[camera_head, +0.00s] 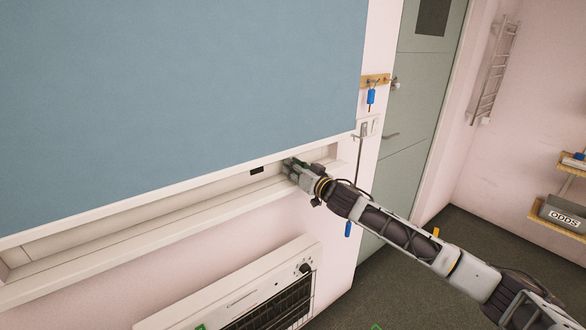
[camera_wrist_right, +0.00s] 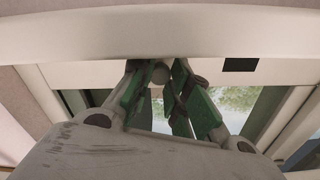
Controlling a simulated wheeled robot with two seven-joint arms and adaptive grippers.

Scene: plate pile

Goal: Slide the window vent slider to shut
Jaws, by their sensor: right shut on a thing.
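The window vent (camera_wrist_right: 205,73) is a pale strip in the window frame, below the large blue blind. A small round pale knob (camera_wrist_right: 160,73) shows between the fingertips in the right wrist view. My right gripper (camera_head: 291,165) reaches in from the right to the frame under the blind. Its green-padded fingers (camera_wrist_right: 166,84) are closed on the knob, which they partly hide. A small dark rectangle (camera_wrist_right: 240,65) lies on the strip to the right of the fingers in the wrist view; the dark mark (camera_head: 257,170) left of the gripper shows in the head view. I do not see my left gripper clearly.
The blue blind (camera_head: 180,90) hangs just above the gripper. A window ledge (camera_head: 150,213) runs below it, with a white heater (camera_head: 240,290) under that. A blue-tagged key (camera_head: 371,97) hangs at right near a grey door (camera_head: 420,100). Small green slivers at the bottom edge are unclear.

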